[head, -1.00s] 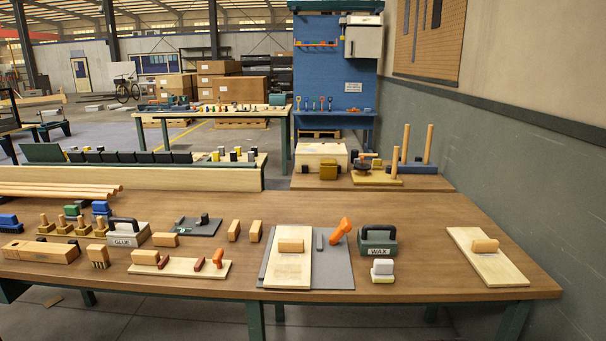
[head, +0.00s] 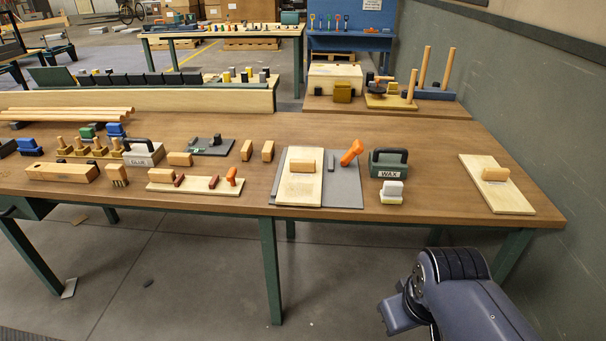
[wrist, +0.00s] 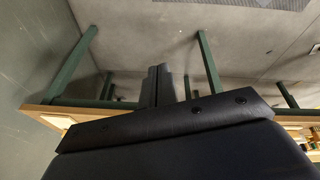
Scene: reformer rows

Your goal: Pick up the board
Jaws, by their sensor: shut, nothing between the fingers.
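Several pale wooden boards lie on the workbench in the head view, and I cannot tell which one is meant. One board (head: 298,190) with a wooden block handle lies on a grey mat (head: 346,187) near the front middle. Another board (head: 511,201) with a similar handle lies at the right end. A long narrow board (head: 196,186) carrying small tools lies left of the mat. In the wrist view my gripper (wrist: 158,82) is shut and empty, off the bench's front edge with floor behind it. In the head view my arm is at the lower right, apart from all boards.
The workbench (head: 430,210) has green legs. A wax box (head: 389,164) and a small pale block (head: 391,192) stand between the mat and the right board. An orange-handled tool (head: 351,152) stands on the mat. A grey wall (head: 540,150) closes the right side. Open floor lies in front.

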